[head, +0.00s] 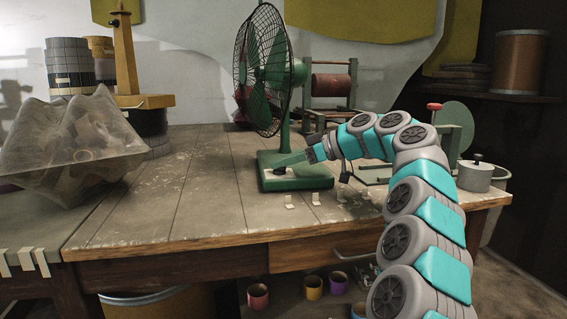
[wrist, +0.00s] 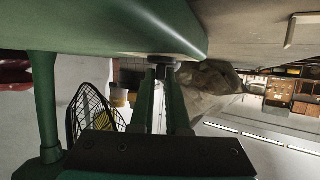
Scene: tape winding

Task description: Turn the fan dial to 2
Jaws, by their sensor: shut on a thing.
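The green fan (head: 264,70) stands on the workbench with its wire cage facing left. Its green base (head: 310,183) carries a dark round dial (head: 279,171) at its front left. My gripper (head: 281,167) reaches in from the right, its green fingers low over the base. In the wrist view the picture is turned over: the fan base (wrist: 110,22) fills the top, and the two fingers (wrist: 163,72) close on the dark dial (wrist: 162,60). The dial's pointer and numbers are too small or hidden to read.
A translucent crumpled cover (head: 70,145) lies at the left of the workbench (head: 190,200). A spool rack (head: 332,88) stands behind the fan. Small white tabs (head: 316,198) lie along the front edge. A lidded pot (head: 477,175) stands at the right. The bench left of the fan is clear.

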